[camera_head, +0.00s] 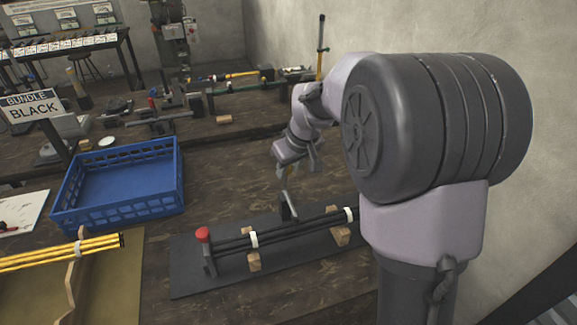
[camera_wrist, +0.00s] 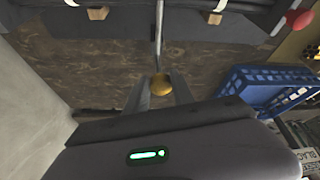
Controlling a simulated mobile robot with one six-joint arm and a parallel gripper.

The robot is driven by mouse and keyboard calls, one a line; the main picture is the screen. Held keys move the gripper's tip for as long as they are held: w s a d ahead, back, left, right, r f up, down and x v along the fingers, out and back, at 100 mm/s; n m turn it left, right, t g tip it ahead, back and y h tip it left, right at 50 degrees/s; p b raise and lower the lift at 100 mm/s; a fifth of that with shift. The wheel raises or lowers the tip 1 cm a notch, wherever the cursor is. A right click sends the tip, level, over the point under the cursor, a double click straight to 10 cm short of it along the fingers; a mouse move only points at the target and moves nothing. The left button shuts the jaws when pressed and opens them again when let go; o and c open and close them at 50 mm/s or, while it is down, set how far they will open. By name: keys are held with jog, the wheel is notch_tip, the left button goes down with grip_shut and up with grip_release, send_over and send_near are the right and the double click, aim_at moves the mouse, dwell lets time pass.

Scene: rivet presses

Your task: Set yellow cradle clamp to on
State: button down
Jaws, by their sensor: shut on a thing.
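The clamp lever shows a yellow ball knob (camera_wrist: 160,85) at the end of a thin metal rod (camera_wrist: 160,38) in the wrist view. My gripper (camera_wrist: 161,90) is shut on this knob, with one finger on each side of it. In the head view my gripper (camera_head: 285,172) is above the back edge of the dark mat, at the upper end of the tilted lever (camera_head: 293,203). The lever's foot is by the black rod bundle (camera_head: 290,231). The knob is mostly hidden by my gripper there.
The black rods lie on wooden blocks (camera_head: 254,262) on a dark mat (camera_head: 190,278), with a red-capped post (camera_head: 204,235) at the left end. A blue crate (camera_head: 120,185) stands left. Yellow rods (camera_head: 60,252) lie front left. A wall is at the right.

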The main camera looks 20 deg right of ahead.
jog(key=shift+s+f, duration=0.4)
jog(key=shift+f, duration=0.05)
jog(key=c, duration=1.5)
grip_release()
jog(key=o, duration=0.4)
jog(key=shift+s+a+r, duration=0.1)
jog(key=shift+a+r, duration=0.05)
jog(key=shift+r, duration=0.15)
jog(key=p+v, duration=0.6)
jog(key=v, duration=1.1)
jog(key=shift+r, duration=0.15)
